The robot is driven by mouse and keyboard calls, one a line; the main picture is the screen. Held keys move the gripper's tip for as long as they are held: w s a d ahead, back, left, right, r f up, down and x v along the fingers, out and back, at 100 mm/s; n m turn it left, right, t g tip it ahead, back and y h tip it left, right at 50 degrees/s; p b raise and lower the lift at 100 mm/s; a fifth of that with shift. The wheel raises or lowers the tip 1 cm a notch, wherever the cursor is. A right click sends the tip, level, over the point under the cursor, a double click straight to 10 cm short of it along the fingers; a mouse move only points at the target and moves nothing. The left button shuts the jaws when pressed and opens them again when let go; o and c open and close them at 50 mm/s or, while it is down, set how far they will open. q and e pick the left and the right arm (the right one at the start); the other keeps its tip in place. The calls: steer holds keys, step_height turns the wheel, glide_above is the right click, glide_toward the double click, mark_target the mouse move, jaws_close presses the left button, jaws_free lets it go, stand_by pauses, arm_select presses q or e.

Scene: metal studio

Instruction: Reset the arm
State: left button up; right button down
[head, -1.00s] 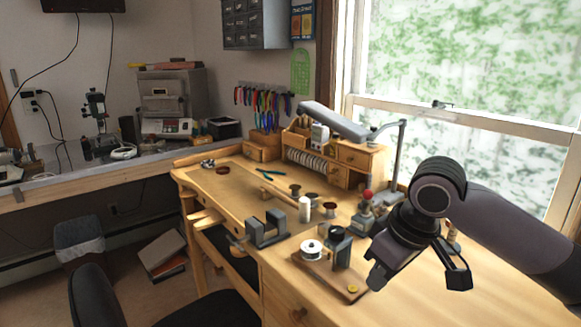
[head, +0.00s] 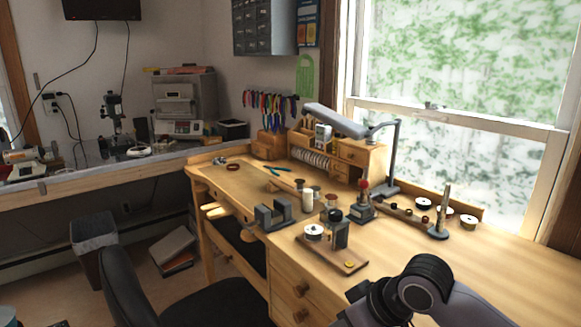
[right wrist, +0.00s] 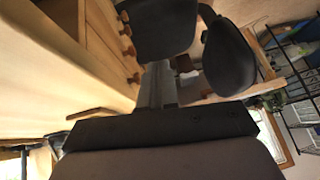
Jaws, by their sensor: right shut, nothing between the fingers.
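My right arm (head: 425,290) is in the head view at the bottom right, low in front of the workbench's near edge. It is dark grey and black, bent at a round joint, and its lower end is cut off by the bottom of the picture. In the right wrist view my right gripper (right wrist: 157,88) is shut and empty, with its grey fingers together beyond a dark housing. My left gripper is not in view.
The wooden workbench (head: 430,262) carries a spool stand (head: 330,252), a vise-like block (head: 272,215), a lamp (head: 335,120) and small tools. Its right part is mostly bare. A black chair (head: 135,285) and a bin (head: 93,240) stand at left.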

steer(key=s+f+m+t+y, duration=0.1)
steer(key=s+f+m+t, duration=0.3)
steer(key=f, duration=0.9)
steer(key=s+d+f+t+h, duration=0.1)
steer(key=s+d+f, duration=0.3)
steer(key=s, duration=0.4)
steer(key=s+d+f+m+t+h, duration=0.1)
steer(key=s+d+f+h, duration=0.2)
steer(key=s+d+f, duration=0.2)
steer(key=s+d, duration=0.2)
steer(key=shift+s, duration=0.35)
steer(key=shift+d, duration=0.1)
